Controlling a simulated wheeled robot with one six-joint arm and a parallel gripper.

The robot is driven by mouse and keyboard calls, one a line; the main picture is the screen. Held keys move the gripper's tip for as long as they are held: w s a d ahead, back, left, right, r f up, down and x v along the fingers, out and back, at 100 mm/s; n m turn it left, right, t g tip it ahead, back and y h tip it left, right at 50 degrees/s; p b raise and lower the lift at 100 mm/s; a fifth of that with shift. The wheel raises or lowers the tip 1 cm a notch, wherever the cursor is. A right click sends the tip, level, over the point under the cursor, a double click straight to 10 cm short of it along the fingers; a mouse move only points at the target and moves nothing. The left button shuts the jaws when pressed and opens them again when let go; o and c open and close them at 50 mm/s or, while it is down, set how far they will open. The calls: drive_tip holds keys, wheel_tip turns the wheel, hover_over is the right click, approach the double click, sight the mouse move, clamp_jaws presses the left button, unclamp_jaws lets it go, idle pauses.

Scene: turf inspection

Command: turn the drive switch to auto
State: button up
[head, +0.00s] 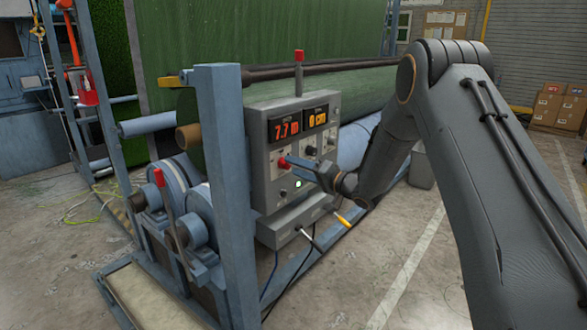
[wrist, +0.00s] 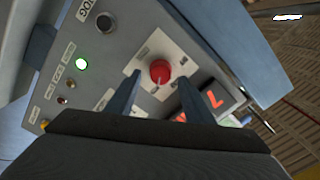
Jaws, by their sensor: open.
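The grey control panel (head: 258,140) carries a red rotary knob (head: 283,162), which looks like the drive switch. In the wrist view the red knob (wrist: 160,71) sits on a white label plate (wrist: 146,62) whose lettering I cannot read, so its setting is unclear. My gripper (head: 296,168) is close in front of the panel. In the wrist view my gripper (wrist: 159,80) is open, with one finger on each side of the knob. Gaps show between the knob and both fingers. The fingers hide part of the panel.
A lit green lamp (wrist: 81,64) and a black round button (wrist: 105,22) are near the knob. A blue post (head: 228,190) stands left of the panel. A red-handled lever (head: 159,178) is further left. Open floor (head: 400,250) lies right.

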drive_tip(key=b+v, duration=0.1)
drive_tip(key=v, duration=0.5)
drive_tip(key=shift+d, duration=0.1)
drive_tip(key=s+d+f+g+h, duration=0.1)
drive_tip(key=s+d+f+h, duration=0.1)
drive_tip(key=s+d+h, duration=0.45)
drive_tip(key=s+d+f+g+h, duration=0.1)
drive_tip(key=s+d+f+h, duration=0.2)
drive_tip(key=s+d+h, duration=0.4)
drive_tip(key=s+d+f+g, duration=0.1)
drive_tip(key=s+g, duration=0.1)
drive_tip(key=s, duration=0.7)
drive_tip(key=s+d+f+g, duration=0.1)
drive_tip(key=s+g, duration=0.2)
drive_tip(key=s, duration=0.5)
drive_tip(key=s+d+f+n+g, duration=0.1)
drive_tip(key=s+g, duration=0.1)
drive_tip(key=s, duration=0.7)
drive_tip(key=shift+s+g+h, duration=0.3)
drive_tip(key=shift+g+h, duration=0.05)
drive_tip(key=shift+g, duration=0.05)
